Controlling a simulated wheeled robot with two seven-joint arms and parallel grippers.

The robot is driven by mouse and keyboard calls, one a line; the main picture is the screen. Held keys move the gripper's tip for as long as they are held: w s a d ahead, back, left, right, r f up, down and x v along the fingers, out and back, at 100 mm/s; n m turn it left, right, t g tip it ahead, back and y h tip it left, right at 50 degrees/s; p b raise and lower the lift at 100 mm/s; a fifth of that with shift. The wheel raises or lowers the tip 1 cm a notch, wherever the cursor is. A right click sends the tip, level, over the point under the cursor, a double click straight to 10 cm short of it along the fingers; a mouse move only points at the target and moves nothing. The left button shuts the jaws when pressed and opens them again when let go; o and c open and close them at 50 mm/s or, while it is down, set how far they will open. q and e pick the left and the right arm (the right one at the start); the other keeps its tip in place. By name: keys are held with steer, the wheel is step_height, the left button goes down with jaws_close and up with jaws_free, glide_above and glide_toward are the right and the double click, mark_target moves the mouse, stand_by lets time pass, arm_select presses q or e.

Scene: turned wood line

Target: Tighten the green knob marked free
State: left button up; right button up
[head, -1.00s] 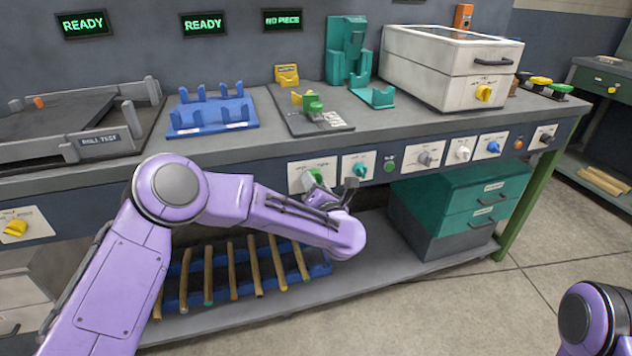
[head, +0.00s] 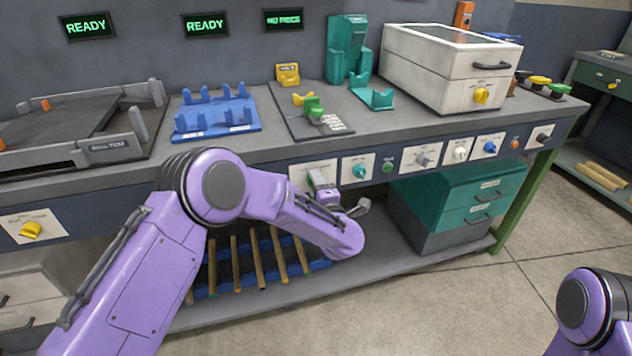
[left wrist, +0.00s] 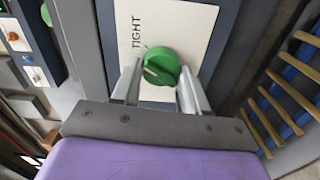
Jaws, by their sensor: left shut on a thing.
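The green knob (left wrist: 161,67) sits on a white plate in the left wrist view. The plate reads TIGHT beside the knob; the word free is not visible. A pale mark shows on the knob's left side in that view. My left gripper (left wrist: 159,74) is shut on the knob, one finger on each side. In the head view my left gripper (head: 318,181) is at the white plate (head: 299,178) on the bench front and hides the knob. My right gripper is out of view; only part of the right arm shows at bottom right.
A teal knob (head: 359,171) and several other controls line the bench front to the right. A blue rack (head: 318,267) with several wooden sticks lies on the shelf below my left arm. A green drawer unit (head: 455,205) stands to the right underneath.

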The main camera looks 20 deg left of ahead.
arm_select(q)
steer(key=shift+m+p, duration=0.45)
steer(key=shift+m, duration=0.85)
steer(key=o, duration=1.1)
steer(key=shift+c, duration=0.2)
steer(key=v, duration=1)
steer(key=shift+s+d, duration=0.25)
steer(key=shift+m, duration=0.3)
